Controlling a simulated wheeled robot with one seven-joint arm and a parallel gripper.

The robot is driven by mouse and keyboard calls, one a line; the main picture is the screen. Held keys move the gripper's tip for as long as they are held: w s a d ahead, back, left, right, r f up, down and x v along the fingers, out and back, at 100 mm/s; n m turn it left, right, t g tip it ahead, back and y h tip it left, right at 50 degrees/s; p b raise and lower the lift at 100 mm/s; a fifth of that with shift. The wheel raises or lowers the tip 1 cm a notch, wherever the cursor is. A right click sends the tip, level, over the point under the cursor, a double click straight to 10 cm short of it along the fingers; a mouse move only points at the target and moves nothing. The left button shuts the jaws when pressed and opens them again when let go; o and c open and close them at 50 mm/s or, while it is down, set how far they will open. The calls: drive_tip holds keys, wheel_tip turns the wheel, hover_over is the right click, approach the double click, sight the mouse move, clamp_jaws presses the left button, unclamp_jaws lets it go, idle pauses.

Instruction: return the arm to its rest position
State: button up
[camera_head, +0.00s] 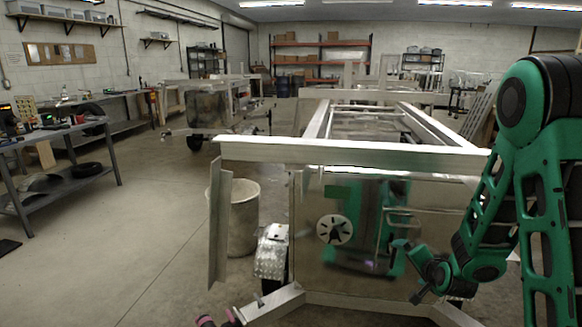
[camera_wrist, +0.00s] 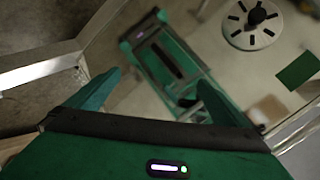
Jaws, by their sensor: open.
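My green arm comes down the right side of the head view, bent at a high elbow. My gripper (camera_head: 408,271) hangs low in front of the trailer's shiny front panel (camera_head: 305,240). In the wrist view my gripper (camera_wrist: 155,88) has its two green fingers spread apart, with nothing between them. The panel's round slotted disc (camera_head: 334,230) is left of my gripper; it also shows at the top right of the wrist view (camera_wrist: 251,25). Green shapes on the panel look like reflections of my own body.
The trailer's top rail (camera_head: 340,152) and angled tongue frame (camera_head: 270,304) are close by. A pale bin (camera_head: 243,215) and fender (camera_head: 271,252) stand left. A workbench (camera_head: 70,172) lines the far left. Open concrete floor (camera_head: 150,230) lies between.

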drive_tip(key=s+d+r+n+g, duration=0.1)
drive_tip(key=s+r+g, duration=0.2)
drive_tip(key=s, duration=1)
drive_tip(key=s+d+r+n+g, duration=0.2)
drive_tip(key=s+r+g, duration=0.2)
drive_tip(key=s, duration=1)
drive_tip(key=s+d+r+n+g+y, duration=0.1)
drive_tip(key=s+r+g, duration=0.3)
drive_tip(key=s, duration=0.9)
wheel_tip(320, 180, up, 3)
drive_tip(key=shift+s+d+r+n, duration=0.15)
drive_tip(key=shift+d+n, duration=0.05)
drive_tip(key=shift+n, duration=0.4)
drive_tip(key=shift+w+f, duration=0.25)
drive_tip(key=shift+w, duration=0.4)
